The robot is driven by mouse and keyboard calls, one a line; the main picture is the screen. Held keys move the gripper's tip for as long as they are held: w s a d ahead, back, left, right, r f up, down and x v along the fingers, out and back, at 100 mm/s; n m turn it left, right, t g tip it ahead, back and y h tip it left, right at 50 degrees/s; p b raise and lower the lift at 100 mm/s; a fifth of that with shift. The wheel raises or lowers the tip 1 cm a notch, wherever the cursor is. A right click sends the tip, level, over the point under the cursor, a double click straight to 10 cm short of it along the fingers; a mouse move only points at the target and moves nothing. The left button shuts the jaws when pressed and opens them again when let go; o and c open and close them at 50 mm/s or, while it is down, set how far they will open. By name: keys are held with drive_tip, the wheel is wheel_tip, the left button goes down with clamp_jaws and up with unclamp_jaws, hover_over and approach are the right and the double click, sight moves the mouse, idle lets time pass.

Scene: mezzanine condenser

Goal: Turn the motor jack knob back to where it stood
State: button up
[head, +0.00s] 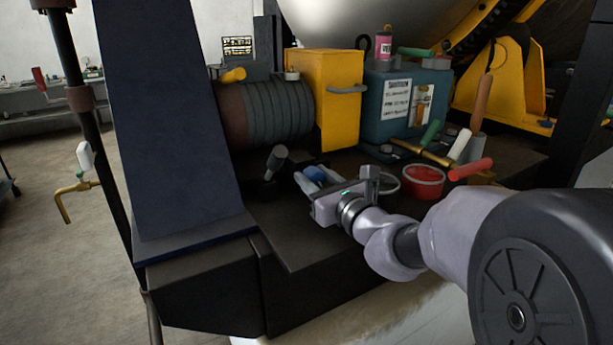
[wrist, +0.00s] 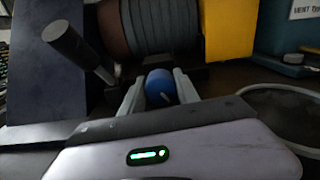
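A round blue knob (head: 315,173) with a white pointer mark stands on the dark bench top, and I take it to be the motor jack knob. It also shows in the wrist view (wrist: 160,87), where the white mark slants across its face. My gripper (head: 319,178) reaches in from the right with one pale finger on each side of the knob. The knob's lower part is hidden by the gripper body.
A dark lever with a cylindrical grip (head: 276,160) stands just left of the fingers. Behind are a ribbed grey motor (head: 276,110) and a yellow box (head: 340,85). A red tub (head: 423,183) and several coloured handles crowd the right. The bench's front left is clear.

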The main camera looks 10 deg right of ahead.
clamp_jaws()
drive_tip(key=shift+r+m+p, duration=0.1)
drive_tip(key=shift+m+p, duration=0.3)
drive_tip(key=shift+p, duration=0.1)
drive_tip(key=shift+r+m+p, duration=0.1)
drive_tip(key=shift+m+p, duration=0.9)
drive_tip(key=shift+p, duration=0.1)
drive_tip(key=m+p, duration=0.3)
drive_tip(key=shift+f+p, duration=0.2)
drive_tip(key=shift+p, duration=0.1)
drive_tip(key=o, duration=0.9)
unclamp_jaws()
drive_tip(key=shift+d, duration=0.1)
drive_tip(key=shift+o, duration=0.2)
